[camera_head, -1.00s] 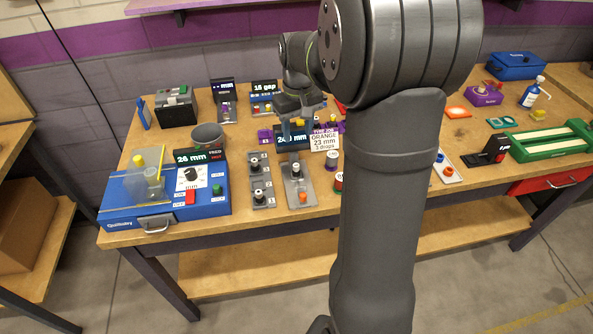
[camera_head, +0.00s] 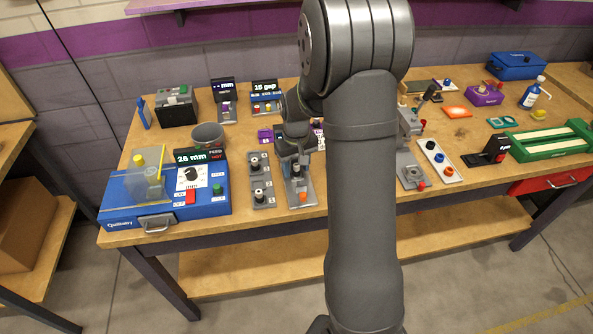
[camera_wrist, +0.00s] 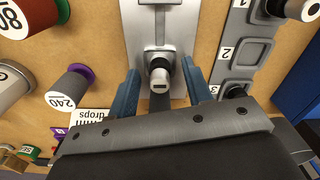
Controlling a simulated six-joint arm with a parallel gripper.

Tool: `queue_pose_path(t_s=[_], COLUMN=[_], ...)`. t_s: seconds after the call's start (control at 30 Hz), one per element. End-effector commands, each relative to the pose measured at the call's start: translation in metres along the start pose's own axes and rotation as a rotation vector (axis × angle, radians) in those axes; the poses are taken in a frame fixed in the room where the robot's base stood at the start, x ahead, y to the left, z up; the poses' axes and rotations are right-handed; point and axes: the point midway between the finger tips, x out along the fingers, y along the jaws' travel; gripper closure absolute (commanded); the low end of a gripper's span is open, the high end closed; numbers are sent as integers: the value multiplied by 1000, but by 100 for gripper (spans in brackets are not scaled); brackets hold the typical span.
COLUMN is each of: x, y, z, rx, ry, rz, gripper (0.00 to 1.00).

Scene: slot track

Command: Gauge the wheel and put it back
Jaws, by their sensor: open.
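What looks like the wheel, a small dark piece with a pale metal hub (camera_wrist: 160,78), stands on a grey metal plate (camera_wrist: 148,30) with a slot along it. My gripper (camera_wrist: 160,82) is open, with a blue finger on each side of this piece in the wrist view; I cannot tell whether either finger touches it. In the head view my gripper (camera_head: 295,163) is low over the same plate (camera_head: 308,187), which has an orange knob (camera_head: 304,197) at its front. A numbered rack (camera_wrist: 232,52) lies beside the plate; its slot 2 looks empty.
A blue machine (camera_head: 125,205) with a clear guard and a display stands left of the rack. Rolls marked 80 (camera_wrist: 35,14) and 240 (camera_wrist: 70,90) stand on the plate's other side. A grey stand (camera_head: 410,170) is further right. A bare wood strip lies beside the plate.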

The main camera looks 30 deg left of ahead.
Motion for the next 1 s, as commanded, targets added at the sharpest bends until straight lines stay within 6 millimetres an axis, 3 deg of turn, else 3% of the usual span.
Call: queue_pose_path(t_s=[0.2,0.43,0.47,0.77,1.0], x=[1,1,1,-1,-23], y=[0,0,0,0,0], z=[0,0,0,0,0], rx=[0,0,0,0,0], ry=[1,0,0,1,3], rz=[0,0,0,0,1], gripper=[54,98,100,100,100])
